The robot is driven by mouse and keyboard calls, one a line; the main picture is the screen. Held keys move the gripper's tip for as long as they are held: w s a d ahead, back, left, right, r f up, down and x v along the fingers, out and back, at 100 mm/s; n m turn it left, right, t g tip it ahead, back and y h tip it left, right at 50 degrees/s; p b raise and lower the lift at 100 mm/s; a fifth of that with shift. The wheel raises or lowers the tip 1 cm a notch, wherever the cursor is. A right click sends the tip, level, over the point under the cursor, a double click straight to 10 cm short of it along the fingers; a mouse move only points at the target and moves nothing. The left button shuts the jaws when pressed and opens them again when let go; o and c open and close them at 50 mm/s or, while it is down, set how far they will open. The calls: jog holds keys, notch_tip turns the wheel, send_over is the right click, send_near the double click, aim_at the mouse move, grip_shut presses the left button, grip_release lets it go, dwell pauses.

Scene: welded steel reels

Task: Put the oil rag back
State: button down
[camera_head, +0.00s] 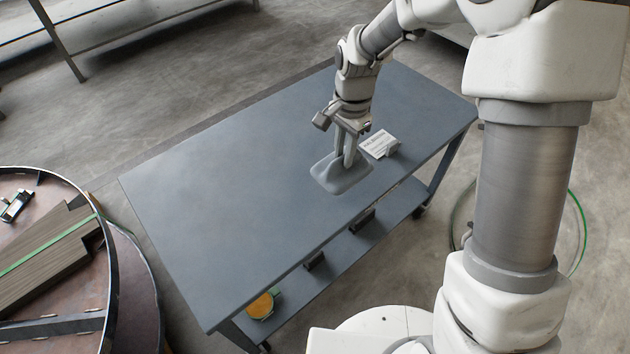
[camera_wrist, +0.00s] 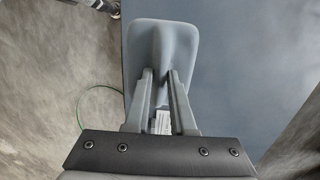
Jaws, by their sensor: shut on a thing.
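The oil rag, a grey cloth with a raised fold (camera_head: 340,180), is at the right part of the blue-grey table (camera_head: 220,200). My gripper (camera_head: 346,160) points down from above and is shut on the rag's raised fold. In the wrist view the rag (camera_wrist: 182,35) spreads out beyond the fingertips (camera_wrist: 161,76), with its fold pinched between them. I cannot tell whether the rag's underside touches the table top.
A small white label card (camera_head: 379,143) stands on the table just behind the rag. The left half of the table top is bare. A lower shelf holds an orange-yellow round item (camera_head: 261,306). A steel reel with planks (camera_head: 50,245) stands at left.

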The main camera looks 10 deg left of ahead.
aim_at(315, 167)
jog(key=a+f, duration=0.1)
jog(key=a, duration=0.1)
jog(key=a+f+b, duration=0.1)
jog(key=a, duration=0.1)
jog(key=s+a+f, duration=0.1)
jog(key=a+f, duration=0.1)
jog(key=shift+f+b, duration=0.9)
jog(key=shift+f, duration=0.95)
jog(key=shift+f, duration=0.2)
jog(key=c, duration=0.8)
grip_release()
jog(key=shift+o, duration=0.2)
jog(key=shift+r, duration=0.15)
jog(key=r+p, duration=0.1)
jog(key=r, duration=0.3)
jog(key=r+p, duration=0.1)
jog(key=r, duration=0.3)
jog(key=r+p, duration=0.2)
jog(key=r, duration=0.2)
jog(key=shift+w+d+r, duration=0.1)
jog(key=shift+w+d, duration=0.1)
jog(key=shift+w, duration=0.1)
